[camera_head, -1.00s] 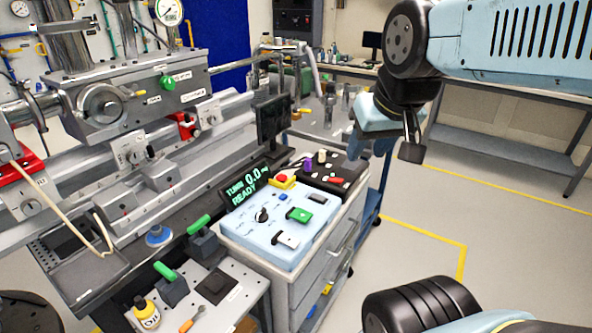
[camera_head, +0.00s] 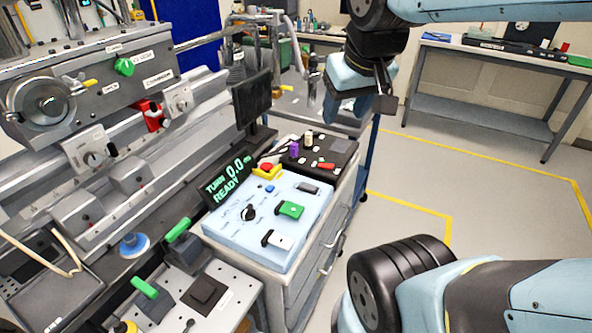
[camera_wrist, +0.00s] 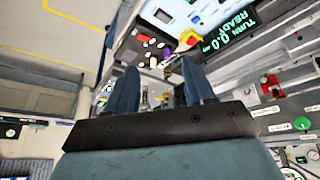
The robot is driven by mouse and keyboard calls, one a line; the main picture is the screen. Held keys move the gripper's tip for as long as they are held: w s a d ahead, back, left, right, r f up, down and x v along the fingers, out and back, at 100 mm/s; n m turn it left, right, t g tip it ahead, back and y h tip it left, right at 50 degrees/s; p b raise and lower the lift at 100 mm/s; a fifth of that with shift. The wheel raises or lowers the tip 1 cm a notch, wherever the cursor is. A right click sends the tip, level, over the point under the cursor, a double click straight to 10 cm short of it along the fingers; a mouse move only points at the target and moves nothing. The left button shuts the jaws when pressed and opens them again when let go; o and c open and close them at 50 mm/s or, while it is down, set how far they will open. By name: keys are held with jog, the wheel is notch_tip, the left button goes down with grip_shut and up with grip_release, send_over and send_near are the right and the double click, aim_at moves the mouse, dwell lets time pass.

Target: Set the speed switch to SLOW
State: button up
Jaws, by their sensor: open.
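A light-blue control panel (camera_head: 226,229) lies on top of a grey drawer cabinet. It carries a black rotary knob (camera_head: 248,213), a white switch with a black part (camera_head: 279,240), a green switch (camera_head: 290,209), a dark small switch (camera_head: 308,187) and a blue button (camera_head: 269,188). Its labels are too small to read, so I cannot tell which is the speed switch or its setting. My gripper (camera_head: 346,106) is open and empty, above and beyond the panel's far right side. In the wrist view, its two blue fingers (camera_wrist: 158,72) stand apart; part of the panel (camera_wrist: 180,13) shows beyond them.
A display (camera_head: 229,181) reading "TURN 0.0 READY" stands at the panel's left. A red button on yellow (camera_head: 267,171) and a black box with small items (camera_head: 318,153) are behind. The lathe-like machine (camera_head: 90,110) fills the left. Open floor (camera_head: 400,222) lies right.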

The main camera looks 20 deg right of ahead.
jog(key=w+a+f+n+g+h, duration=0.2)
jog(key=w+f+n+g, duration=0.3)
jog(key=w, duration=0.6)
jog(key=n+g, duration=0.3)
jog(key=n, duration=0.1)
send_near(309, 186)
jog(key=shift+h, duration=0.4)
jog(key=x, duration=0.7)
jog(key=shift+a+f, duration=0.25)
jog(key=shift+a, duration=0.15)
jog(key=shift+c, duration=0.3)
grip_shut()
jog(key=shift+s+d+t+y, duration=0.1)
jog(key=shift+d+t+y, duration=0.05)
jog(key=shift+t+y, duration=0.35)
jog(key=shift+s+d+t+y, duration=0.1)
jog(key=shift+s+t+y, duration=0.05)
jog(key=shift+t+y, duration=0.3)
